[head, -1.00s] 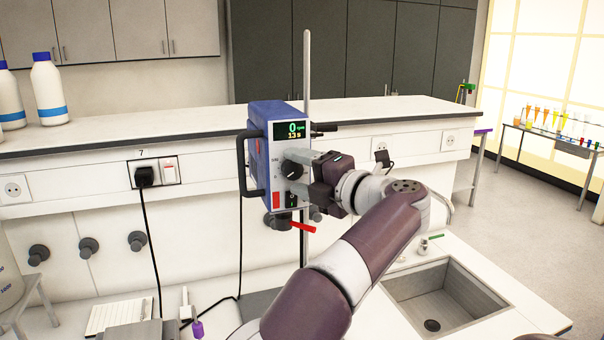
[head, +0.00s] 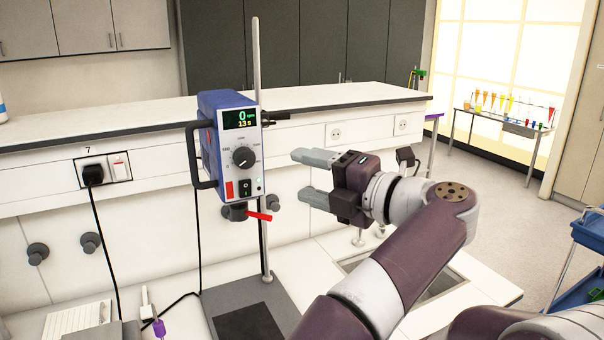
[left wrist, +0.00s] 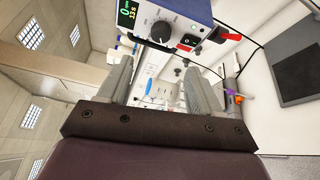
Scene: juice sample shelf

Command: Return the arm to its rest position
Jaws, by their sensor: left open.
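My left gripper (head: 303,177) is open and empty in the head view. Its two grey fingers point left toward the blue overhead stirrer (head: 243,150), with a clear gap between them and its front panel. The stirrer's display shows 0 rpm and 13 s. A dial, a red switch and a red lever also show. The left wrist view shows the spread fingers (left wrist: 155,78) with nothing between them, and the stirrer (left wrist: 172,14) at the top. My right gripper is not in view.
The stirrer hangs on an upright rod (head: 257,60) over a grey base plate (head: 222,296). A sink (head: 440,285) lies partly behind my arm. A notepad (head: 75,320) lies at the lower left. Blue trays (head: 588,232) stand at the right edge.

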